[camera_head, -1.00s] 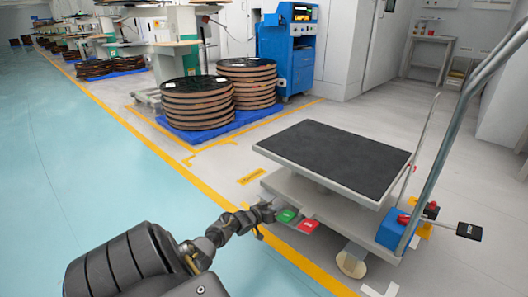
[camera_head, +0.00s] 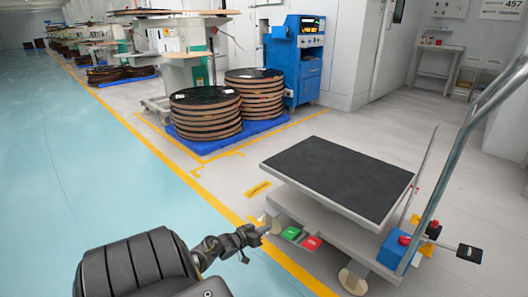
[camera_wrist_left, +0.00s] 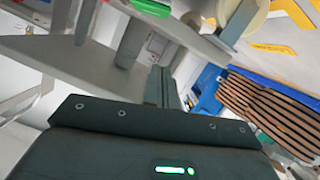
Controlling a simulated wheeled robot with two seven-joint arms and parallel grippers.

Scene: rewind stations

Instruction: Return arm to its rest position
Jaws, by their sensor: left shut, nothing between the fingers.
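My left arm comes in from the lower left in the head view. Its gripper (camera_head: 264,229) is shut and empty, just left of the cart's green pedal (camera_head: 291,233). A small gap seems to lie between them, but contact is hard to judge. The red pedal (camera_head: 311,242) sits right of the green one. In the left wrist view, the closed fingers (camera_wrist_left: 162,86) point toward the cart's underside, with the green pedal (camera_wrist_left: 152,8) at the top edge. My right gripper is not in view.
The lift cart (camera_head: 338,176) has a dark flat top and a tall handle (camera_head: 462,150). Stacked reels (camera_head: 205,113) stand on a blue pallet behind. A blue cabinet (camera_head: 300,65) stands farther back. The bluish floor (camera_head: 90,170) on the left is clear.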

